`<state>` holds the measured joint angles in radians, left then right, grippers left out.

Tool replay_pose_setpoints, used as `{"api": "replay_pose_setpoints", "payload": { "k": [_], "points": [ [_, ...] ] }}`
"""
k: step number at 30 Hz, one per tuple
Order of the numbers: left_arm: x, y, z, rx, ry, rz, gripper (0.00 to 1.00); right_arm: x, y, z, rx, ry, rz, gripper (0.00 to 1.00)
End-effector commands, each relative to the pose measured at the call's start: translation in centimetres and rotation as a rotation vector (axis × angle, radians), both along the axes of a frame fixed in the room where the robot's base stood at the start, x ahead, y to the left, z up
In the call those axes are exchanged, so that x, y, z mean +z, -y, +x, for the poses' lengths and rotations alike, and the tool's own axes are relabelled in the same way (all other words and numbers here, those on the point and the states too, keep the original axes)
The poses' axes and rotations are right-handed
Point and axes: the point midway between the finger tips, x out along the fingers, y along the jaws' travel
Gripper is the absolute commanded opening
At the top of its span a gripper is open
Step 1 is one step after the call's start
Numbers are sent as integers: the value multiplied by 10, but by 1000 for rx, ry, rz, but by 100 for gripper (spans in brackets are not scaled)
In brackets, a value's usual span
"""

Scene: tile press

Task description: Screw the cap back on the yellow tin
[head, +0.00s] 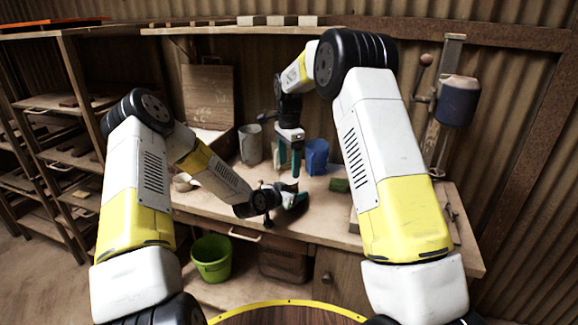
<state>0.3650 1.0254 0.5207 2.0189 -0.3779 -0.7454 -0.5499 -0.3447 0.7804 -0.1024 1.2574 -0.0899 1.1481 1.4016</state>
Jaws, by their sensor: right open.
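I cannot make out the yellow tin or its cap; the tin may be hidden by my grippers or arms. My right gripper (289,165) points down over the middle of the workbench (225,208), with its teal fingers apart and nothing visible between them. My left gripper (290,196) reaches low over the bench from the left, nearer to me and just below the right one in the picture. Its teal fingers are seen at a slant, and I cannot tell whether they are open or hold anything.
A blue cup (316,158) stands just right of my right gripper, and a green cylinder (339,185) lies further right. A grey mug (250,146) stands behind to the left. A green bucket (211,260) is under the bench. Shelves (68,160) stand at left.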

Motion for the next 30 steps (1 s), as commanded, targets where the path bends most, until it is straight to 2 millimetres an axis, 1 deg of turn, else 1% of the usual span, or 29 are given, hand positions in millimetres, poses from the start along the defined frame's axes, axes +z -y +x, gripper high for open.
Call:
{"api": "replay_pose_setpoints", "payload": {
  "k": [2, 5, 8, 11, 30],
  "points": [
    [0, 0, 0, 0, 0, 0, 0, 0, 0, 0, 9, 0, 0, 73],
    [0, 0, 0, 0, 0, 0, 0, 0, 0, 0, 67, 0, 0, 73],
    [0, 0, 0, 0, 0, 0, 0, 2, 0, 0, 196, 0, 0, 73],
    [0, 0, 0, 0, 0, 0, 0, 3, 0, 0, 390, 0, -1, 73],
    [0, 0, 0, 0, 0, 0, 0, 15, 0, 1, 1819, 0, -4, 73]
  ]
}}
